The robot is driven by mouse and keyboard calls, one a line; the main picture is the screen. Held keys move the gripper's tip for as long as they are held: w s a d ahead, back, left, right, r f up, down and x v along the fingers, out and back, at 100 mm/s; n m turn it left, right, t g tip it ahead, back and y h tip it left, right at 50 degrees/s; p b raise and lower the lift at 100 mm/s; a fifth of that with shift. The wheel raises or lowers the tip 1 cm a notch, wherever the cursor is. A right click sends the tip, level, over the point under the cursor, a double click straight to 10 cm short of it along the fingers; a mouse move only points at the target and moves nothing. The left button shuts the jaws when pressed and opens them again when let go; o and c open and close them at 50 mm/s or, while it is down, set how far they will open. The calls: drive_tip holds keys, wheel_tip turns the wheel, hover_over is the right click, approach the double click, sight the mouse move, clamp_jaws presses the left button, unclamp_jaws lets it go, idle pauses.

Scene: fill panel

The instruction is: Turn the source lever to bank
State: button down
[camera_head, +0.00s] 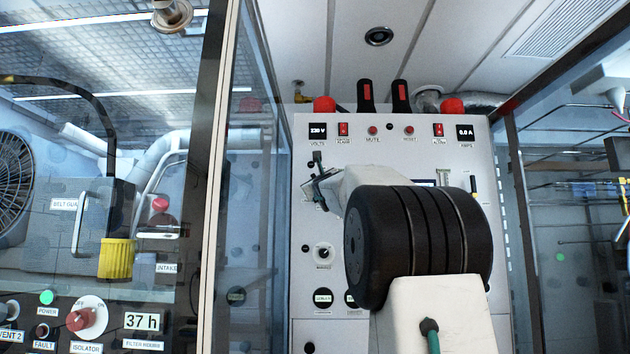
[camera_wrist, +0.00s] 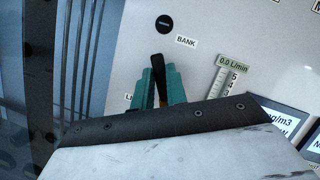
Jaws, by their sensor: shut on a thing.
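The source lever is a dark handle (camera_wrist: 157,68) in the wrist view, pointing up towards the label BANK (camera_wrist: 186,42). My gripper (camera_wrist: 160,82) has its teal fingers on both sides of the lever, shut on it. The lever's lower part and pivot are hidden behind the fingers and the gripper body. In the head view my gripper (camera_head: 318,190) is at the upper left of the white panel (camera_head: 320,265), and the lever's dark end (camera_head: 317,158) shows just above it. A black round slotted fitting (camera_wrist: 164,23) sits above the lever.
My arm covers much of the panel's middle and right. A flow gauge (camera_wrist: 230,75) and small screens (camera_wrist: 285,118) are right of the lever. Red-topped fittings (camera_head: 324,104) stand on the panel's top edge. Glass partitions (camera_head: 230,200) flank the panel.

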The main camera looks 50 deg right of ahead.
drive_tip(key=c, duration=1.6)
unclamp_jaws()
drive_tip(key=shift+o, duration=1)
drive_tip(key=shift+w+a, duration=0.1)
drive_tip(key=shift+a, duration=0.1)
drive_tip(key=v, duration=0.7)
drive_tip(key=shift+s+a, duration=0.3)
drive_tip(key=shift+f, duration=0.1)
